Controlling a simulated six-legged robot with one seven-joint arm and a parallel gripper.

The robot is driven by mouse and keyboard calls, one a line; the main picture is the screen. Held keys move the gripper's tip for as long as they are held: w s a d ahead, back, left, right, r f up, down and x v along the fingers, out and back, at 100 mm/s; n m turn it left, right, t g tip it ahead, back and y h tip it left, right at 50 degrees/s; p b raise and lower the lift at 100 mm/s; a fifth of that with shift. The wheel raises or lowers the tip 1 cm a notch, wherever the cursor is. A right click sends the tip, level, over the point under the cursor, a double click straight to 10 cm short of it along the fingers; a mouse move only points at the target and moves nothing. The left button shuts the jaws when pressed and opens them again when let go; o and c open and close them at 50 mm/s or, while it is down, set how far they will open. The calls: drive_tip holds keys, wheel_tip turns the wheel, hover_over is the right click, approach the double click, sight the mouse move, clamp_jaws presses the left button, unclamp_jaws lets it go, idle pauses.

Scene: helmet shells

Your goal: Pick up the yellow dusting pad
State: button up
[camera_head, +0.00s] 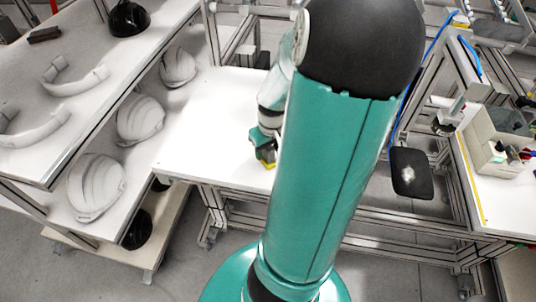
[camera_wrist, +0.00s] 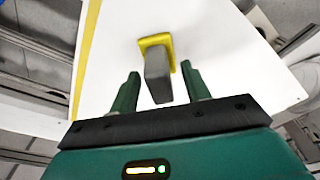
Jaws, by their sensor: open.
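The yellow dusting pad (camera_wrist: 157,41) lies on the white table and has a grey block-shaped handle (camera_wrist: 158,75) on it. In the wrist view the handle points toward my gripper and sits between the lines of its two fingers. My gripper (camera_wrist: 162,88) is open, with one green finger on each side of the handle. I cannot tell whether either finger touches it. In the head view a small yellow edge of the pad (camera_head: 269,165) shows beside my gripper (camera_head: 264,152), low over the white table (camera_head: 215,125). My own arm hides most of the rest there.
A shelf unit on the left holds several white helmet shells (camera_head: 95,187) and a black one (camera_head: 138,229). White curved parts (camera_head: 73,78) lie on its top. At the right, a workbench with a grey bin (camera_head: 492,140) stands beyond a black plate (camera_head: 411,172). The table left of my gripper is clear.

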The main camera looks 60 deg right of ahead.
drive_tip(key=shift+f, duration=0.35)
drive_tip(key=shift+w, duration=0.1)
clamp_jaws()
drive_tip(key=shift+r, duration=0.2)
